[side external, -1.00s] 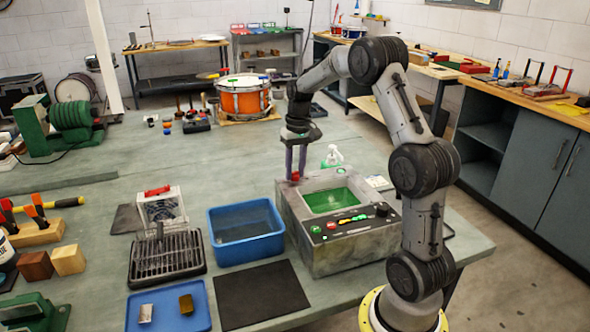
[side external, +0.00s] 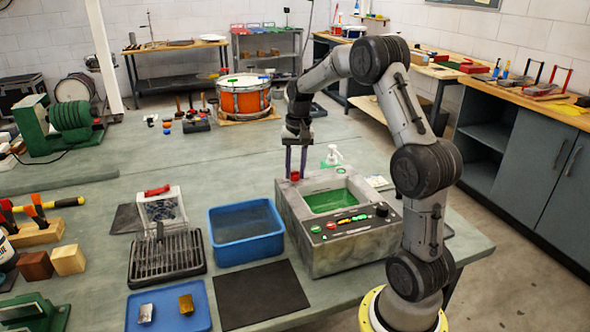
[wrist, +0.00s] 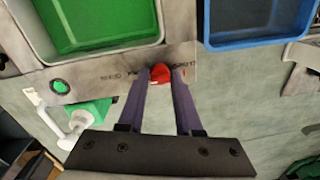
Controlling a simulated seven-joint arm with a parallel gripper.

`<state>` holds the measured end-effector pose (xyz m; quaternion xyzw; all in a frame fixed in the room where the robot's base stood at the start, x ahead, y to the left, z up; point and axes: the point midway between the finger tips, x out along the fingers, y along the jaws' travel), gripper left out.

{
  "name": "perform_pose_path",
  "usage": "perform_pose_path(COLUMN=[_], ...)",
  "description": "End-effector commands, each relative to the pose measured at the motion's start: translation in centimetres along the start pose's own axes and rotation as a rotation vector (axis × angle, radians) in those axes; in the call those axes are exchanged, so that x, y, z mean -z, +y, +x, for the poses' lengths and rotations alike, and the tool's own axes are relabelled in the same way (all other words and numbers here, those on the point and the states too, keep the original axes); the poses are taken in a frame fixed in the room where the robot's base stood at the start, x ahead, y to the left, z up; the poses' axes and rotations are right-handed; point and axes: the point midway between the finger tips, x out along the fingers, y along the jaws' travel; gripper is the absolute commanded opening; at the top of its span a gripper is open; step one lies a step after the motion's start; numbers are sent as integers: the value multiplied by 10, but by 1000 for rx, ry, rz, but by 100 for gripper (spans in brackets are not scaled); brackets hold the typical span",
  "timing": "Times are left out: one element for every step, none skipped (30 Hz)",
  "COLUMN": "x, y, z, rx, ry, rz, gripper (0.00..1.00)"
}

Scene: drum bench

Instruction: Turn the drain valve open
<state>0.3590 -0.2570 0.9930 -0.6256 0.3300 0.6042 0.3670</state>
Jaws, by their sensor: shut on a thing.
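The red drain valve handle (side external: 295,175) sits at the far left corner of the grey washer unit (side external: 345,258), which has a green-filled basin (side external: 328,201). My gripper (side external: 295,174) points straight down there, with its two purple-grey fingers at the handle. In the wrist view, my gripper (wrist: 160,75) is shut on the rounded red handle (wrist: 160,72), one finger on each side. Printed lettering flanks the handle, partly covered by the fingers, so the handle's exact angle is hard to tell.
A blue tub (side external: 246,232) stands left of the unit. A dark mat (side external: 260,293) lies in front of the tub.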

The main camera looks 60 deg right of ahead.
Motion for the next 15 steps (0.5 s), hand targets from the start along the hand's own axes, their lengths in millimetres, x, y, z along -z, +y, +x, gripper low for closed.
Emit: perform_pose_path(x=[1,1,1,1,1,1,1,1,1,1,1,1,1,0,0], y=[3,3,3,3,3,3,3,3,2,2,2,2,2,1,1], z=[0,0,0,0,0,0,0,0,0,0,0,0,0,0,0], rx=[-4,-4,-4,-4,-4,-4,-4,-3,-3,-3,-3,-2,-2,-2,-2], ry=[3,3,3,3,3,2,2,2,2,2,1,1,1,1,1], rz=[3,3,3,3,3,3,3,2,2,2,1,1,1,0,0], gripper=[0,0,0,0,37,44,50,55,61,61,61,61,61,61,61])
